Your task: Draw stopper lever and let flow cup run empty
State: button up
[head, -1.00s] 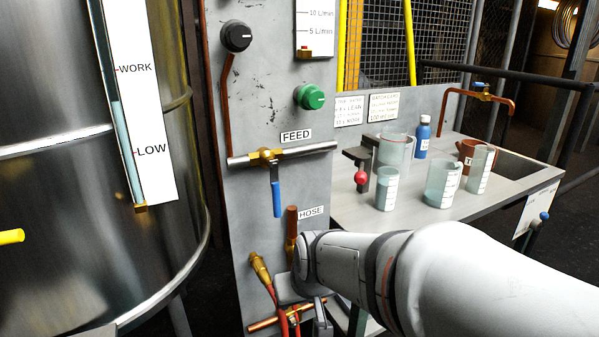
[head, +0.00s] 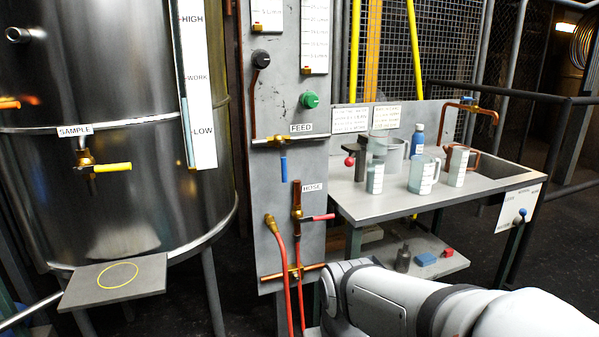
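A dark bracket stand (head: 353,147) stands at the left end of the bench, with a red knob (head: 349,161) at its front. The knob appears to be the stopper lever's end. A clear grey vessel (head: 394,150) is just behind and right of the stand; I cannot tell whether it is the flow cup or a jug. A clear measuring beaker (head: 375,180) stands on the bench just right of the knob. The liquid level in the cup cannot be seen. My arm crosses the lower right, well below and in front of the bench; my gripper's fingers are not visible.
The bench (head: 400,205) also holds a clear jug (head: 424,175), another beaker (head: 457,168), a blue bottle (head: 417,140) and a brown mug (head: 471,158). The feed and hose panel (head: 262,200) borders it at left. A steel tank (head: 90,200) stands further left. A dark railing is at right.

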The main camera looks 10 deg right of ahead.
aim_at(349, 162)
jog(key=z, duration=0.6)
jog(key=i, duration=1.1)
jog(key=z, duration=0.65)
jog(key=k, duration=0.85)
jog(key=z, duration=0.2)
jog(key=i, duration=0.85)
jog(key=u, duration=0.05)
